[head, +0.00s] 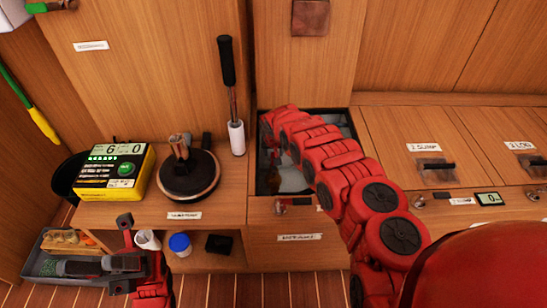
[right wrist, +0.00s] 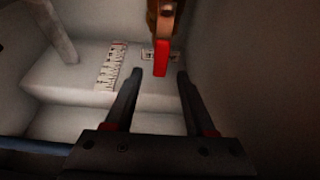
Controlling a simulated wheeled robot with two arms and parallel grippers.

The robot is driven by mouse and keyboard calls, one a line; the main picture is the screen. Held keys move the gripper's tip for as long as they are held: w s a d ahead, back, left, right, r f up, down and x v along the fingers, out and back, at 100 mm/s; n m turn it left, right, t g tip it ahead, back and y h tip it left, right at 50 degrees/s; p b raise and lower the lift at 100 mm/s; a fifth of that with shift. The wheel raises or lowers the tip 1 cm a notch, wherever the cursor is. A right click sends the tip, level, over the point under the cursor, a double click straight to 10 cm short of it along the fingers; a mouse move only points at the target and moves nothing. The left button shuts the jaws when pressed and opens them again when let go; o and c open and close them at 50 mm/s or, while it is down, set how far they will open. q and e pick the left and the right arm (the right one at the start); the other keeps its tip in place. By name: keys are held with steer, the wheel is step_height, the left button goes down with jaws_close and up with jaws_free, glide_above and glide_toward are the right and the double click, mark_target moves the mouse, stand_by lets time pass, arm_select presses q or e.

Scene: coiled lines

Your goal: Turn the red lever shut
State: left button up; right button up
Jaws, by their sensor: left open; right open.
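The red lever (right wrist: 161,58) shows in the right wrist view, hanging down from a brass fitting (right wrist: 164,20) inside a pale recess. My right gripper (right wrist: 158,73) is open. The lever's lower end appears between its fingertips, with space on both sides; I cannot tell how deep it is between them. In the head view my right arm reaches into the dark-rimmed open hatch (head: 353,131), where the right gripper and lever are hidden. My left gripper (head: 100,262) is open at the lower left, low in front of the shelf.
Beside the lever are a scale strip (right wrist: 111,66) and a small label plate (right wrist: 149,54). A step lies below. On the counter are a yellow meter box (head: 115,172), a round black-topped device (head: 188,176) and an upright pump handle (head: 228,75). A blue-lidded jar (head: 180,244) sits on the shelf.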

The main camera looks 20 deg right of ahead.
steer(key=shift+b+x, duration=0.85)
steer(key=shift+x, duration=0.15)
arm_select(q)
steer(key=s+a+r+m+t+y, duration=0.4)
steer(key=s+m+t+y, duration=0.3)
steer(key=m+y, duration=0.3)
steer(key=s+a+y, duration=0.1)
steer(key=y, duration=0.2)
steer(key=shift+r+y, duration=0.15)
steer(key=shift+y, duration=0.25)
arm_select(e)
steer(key=shift+f, duration=0.1)
steer(key=shift+c, duration=0.3)
arm_select(q)
steer(key=shift+w, duration=0.1)
arm_select(e)
jaws_close()
